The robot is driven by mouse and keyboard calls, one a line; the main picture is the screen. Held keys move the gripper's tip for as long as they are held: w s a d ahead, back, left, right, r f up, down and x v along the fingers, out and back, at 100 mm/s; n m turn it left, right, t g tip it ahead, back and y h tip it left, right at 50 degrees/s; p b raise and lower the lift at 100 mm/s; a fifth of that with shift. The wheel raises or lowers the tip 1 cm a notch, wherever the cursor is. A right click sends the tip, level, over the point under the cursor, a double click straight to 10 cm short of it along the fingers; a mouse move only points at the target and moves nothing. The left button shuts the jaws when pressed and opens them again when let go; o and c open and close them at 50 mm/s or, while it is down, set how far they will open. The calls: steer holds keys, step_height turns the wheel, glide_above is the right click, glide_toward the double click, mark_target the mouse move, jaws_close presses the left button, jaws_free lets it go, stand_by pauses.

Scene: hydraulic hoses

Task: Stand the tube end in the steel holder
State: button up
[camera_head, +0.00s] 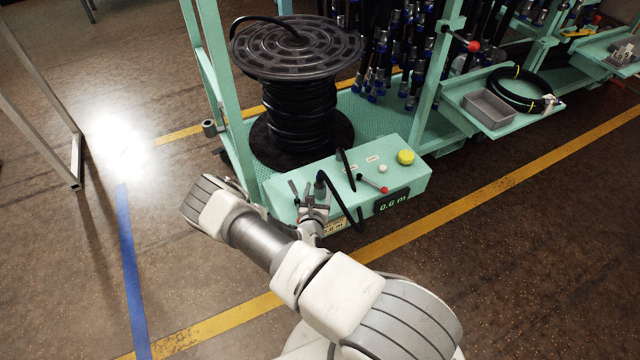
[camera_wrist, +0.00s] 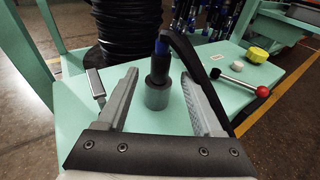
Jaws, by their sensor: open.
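The tube end (camera_wrist: 160,67), a black fitting with a blue band, stands upright at the mouth of the steel holder (camera_wrist: 157,94), a short grey cylinder on the green box. How deep it sits is hidden. Its black hose bends over from the top and runs down to the right, past my right finger. My gripper (camera_wrist: 159,74) is open, one finger on each side of the tube end, with visible gaps on both sides. In the head view my gripper (camera_head: 313,203) is at the box's left part, and the black tube (camera_head: 343,203) arches beside it.
The green box (camera_head: 405,184) carries a red-knobbed lever (camera_head: 375,184), a yellow button (camera_head: 405,157) and a display reading 0.6 m. A large black hose reel (camera_head: 297,50) stands behind. A grey metal piece (camera_wrist: 95,84) is close left of my left finger. Floor in front is clear.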

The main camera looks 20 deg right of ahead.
mark_target(320, 185)
steer(key=x, duration=0.2)
steer(key=b+x, duration=0.1)
steer(key=x, duration=0.1)
steer(key=shift+f, duration=0.2)
steer(key=shift+w+d, duration=0.1)
steer(key=shift+w, duration=0.15)
jaws_close()
